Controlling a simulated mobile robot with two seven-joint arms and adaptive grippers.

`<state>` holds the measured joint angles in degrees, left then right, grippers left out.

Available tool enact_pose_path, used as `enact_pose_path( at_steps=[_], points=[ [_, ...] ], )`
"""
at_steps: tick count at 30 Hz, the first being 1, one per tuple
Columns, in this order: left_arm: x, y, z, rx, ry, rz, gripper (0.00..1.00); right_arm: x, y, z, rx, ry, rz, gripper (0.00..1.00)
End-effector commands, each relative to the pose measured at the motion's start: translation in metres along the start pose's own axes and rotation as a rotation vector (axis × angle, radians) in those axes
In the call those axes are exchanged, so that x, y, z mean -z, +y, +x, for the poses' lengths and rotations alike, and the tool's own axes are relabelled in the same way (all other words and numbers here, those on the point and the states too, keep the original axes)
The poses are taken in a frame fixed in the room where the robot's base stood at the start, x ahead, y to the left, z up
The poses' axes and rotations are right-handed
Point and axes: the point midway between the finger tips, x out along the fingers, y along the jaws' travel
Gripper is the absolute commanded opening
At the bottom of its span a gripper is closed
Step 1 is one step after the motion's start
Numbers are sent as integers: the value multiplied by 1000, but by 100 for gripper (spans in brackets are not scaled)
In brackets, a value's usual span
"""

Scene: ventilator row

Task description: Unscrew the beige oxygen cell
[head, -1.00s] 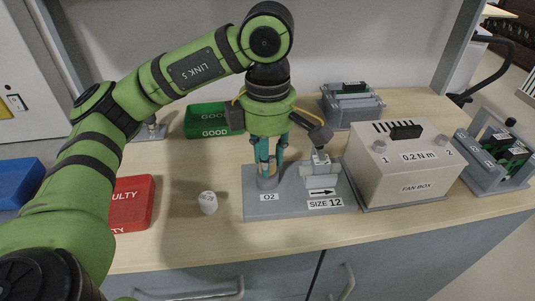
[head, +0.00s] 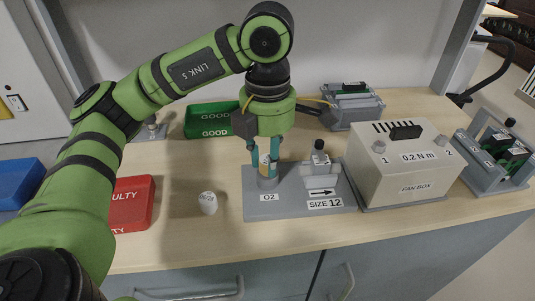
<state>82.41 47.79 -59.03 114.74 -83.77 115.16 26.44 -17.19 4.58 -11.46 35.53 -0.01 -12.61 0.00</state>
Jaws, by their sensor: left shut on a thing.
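The beige oxygen cell (head: 264,163) stands upright in the socket marked O2 on the grey fixture plate (head: 290,209). My left gripper (head: 267,172) points straight down over it, with its teal fingers shut on the cell's sides. The fingers hide much of the cell. My right gripper is not in view.
A white round part (head: 208,203) stands left of the plate. A red FAULTY bin (head: 132,204), green GOOD bin (head: 207,121) and blue bin (head: 17,184) lie leftward. A small fitting (head: 319,157) and fan box (head: 402,165) stand to the right.

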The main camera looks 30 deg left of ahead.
Motion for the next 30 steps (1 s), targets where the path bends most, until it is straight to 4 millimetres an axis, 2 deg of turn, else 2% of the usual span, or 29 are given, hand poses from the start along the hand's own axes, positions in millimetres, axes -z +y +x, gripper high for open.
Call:
enact_pose_path(
  at_steps=[1,2,3,13,16,30],
  points=[
    [0,0,1,1,1,1,0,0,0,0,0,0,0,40],
    [0,0,1,1,1,1,37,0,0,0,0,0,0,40],
    [0,0,0,1,1,1,47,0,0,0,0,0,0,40],
    [0,0,0,0,0,2,47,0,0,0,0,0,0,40],
    [0,0,0,0,0,53,47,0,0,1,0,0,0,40],
    [0,0,0,-1,-1,730,47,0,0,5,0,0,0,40]
  ],
)
